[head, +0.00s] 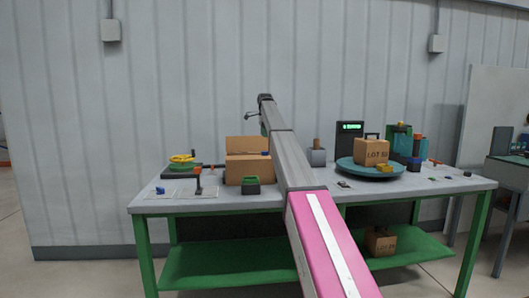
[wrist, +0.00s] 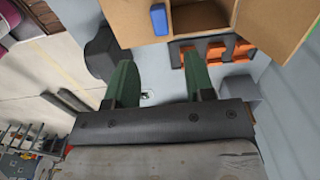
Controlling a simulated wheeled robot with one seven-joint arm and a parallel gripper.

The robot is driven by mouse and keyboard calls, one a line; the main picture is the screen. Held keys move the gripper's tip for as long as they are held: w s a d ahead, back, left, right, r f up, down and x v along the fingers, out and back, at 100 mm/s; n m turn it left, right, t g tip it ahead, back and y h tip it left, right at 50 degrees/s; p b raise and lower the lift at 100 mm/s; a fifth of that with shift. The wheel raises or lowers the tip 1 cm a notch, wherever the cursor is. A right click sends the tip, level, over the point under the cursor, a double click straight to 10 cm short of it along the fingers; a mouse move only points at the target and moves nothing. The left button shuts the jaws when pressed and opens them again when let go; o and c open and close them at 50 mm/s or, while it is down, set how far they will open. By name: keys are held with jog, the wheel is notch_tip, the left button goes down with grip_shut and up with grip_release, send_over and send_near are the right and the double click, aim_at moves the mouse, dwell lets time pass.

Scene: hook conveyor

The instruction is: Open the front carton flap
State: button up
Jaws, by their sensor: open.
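The brown carton (head: 248,169) stands left of centre on the table, one flap (head: 246,143) upright at its back. A small blue piece shows at its top right edge. In the wrist view the carton (wrist: 270,22) fills the top, with a flap-like panel (wrist: 125,15) at its left and the blue piece (wrist: 158,20) beside it. I cannot tell which panel is the front flap. My gripper (wrist: 160,88) is open and empty, its two green fingers apart and pointing toward the carton without visible contact. In the head view my arm hides the area right of the carton.
Tools and a yellow coil (head: 182,160) lie at left. An orange item in a dark frame (wrist: 215,50) is below the carton in the wrist view.

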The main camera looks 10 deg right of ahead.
notch_tip(320, 180, down, 10)
grip_shut()
dwell(0.5)
